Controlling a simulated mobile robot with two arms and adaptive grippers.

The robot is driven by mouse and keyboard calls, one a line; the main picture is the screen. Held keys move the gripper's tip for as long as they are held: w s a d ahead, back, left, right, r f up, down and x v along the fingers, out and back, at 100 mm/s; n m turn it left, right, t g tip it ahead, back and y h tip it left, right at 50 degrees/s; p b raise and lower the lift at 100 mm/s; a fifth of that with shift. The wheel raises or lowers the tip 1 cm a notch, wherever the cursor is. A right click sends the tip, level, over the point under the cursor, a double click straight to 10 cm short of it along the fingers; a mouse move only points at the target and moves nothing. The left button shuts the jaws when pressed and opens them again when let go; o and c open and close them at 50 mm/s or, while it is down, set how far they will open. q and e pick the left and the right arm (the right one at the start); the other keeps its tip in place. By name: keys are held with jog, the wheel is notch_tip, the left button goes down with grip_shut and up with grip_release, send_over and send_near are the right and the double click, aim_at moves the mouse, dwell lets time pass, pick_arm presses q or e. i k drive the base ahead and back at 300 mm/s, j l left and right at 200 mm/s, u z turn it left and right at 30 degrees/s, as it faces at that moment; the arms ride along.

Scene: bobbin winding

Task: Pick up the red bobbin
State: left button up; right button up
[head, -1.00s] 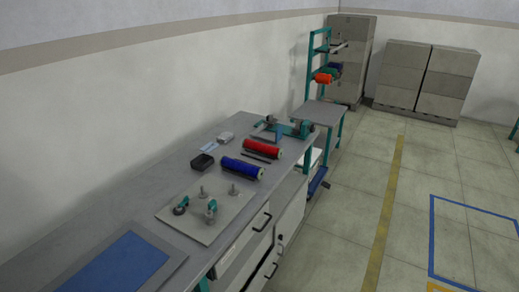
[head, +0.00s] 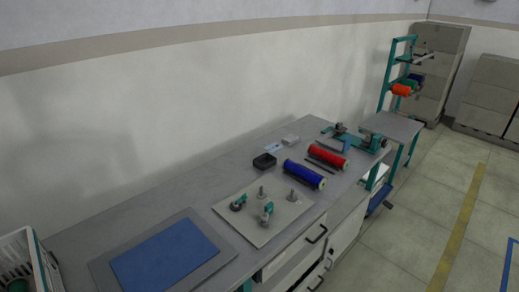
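The red bobbin (head: 327,157) lies on its side on the grey workbench (head: 190,188), toward its far right end. A blue bobbin (head: 304,174) lies parallel to it, a little nearer, with a thin dark rod (head: 325,163) between or beside them. Neither of my grippers shows in the head view, and nothing is touching the red bobbin.
A teal winding device (head: 370,142) stands beyond the red bobbin. A white basket (head: 30,260) is at lower left. Floor at right is open.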

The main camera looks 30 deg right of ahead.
aim_at(342, 163)
jog(key=l+u, duration=0.3)
jog(key=l, duration=0.2)
jog(key=l+u, duration=0.3)
jog(key=l, duration=0.25)
jog(key=l+u, duration=0.25)
jog(key=l, duration=0.25)
jog(key=k+l+u, duration=0.3)
jog(key=l, duration=0.15)
jog(key=l+u, duration=0.3)
jog(key=l, duration=0.2)
jog(key=k, duration=0.05)
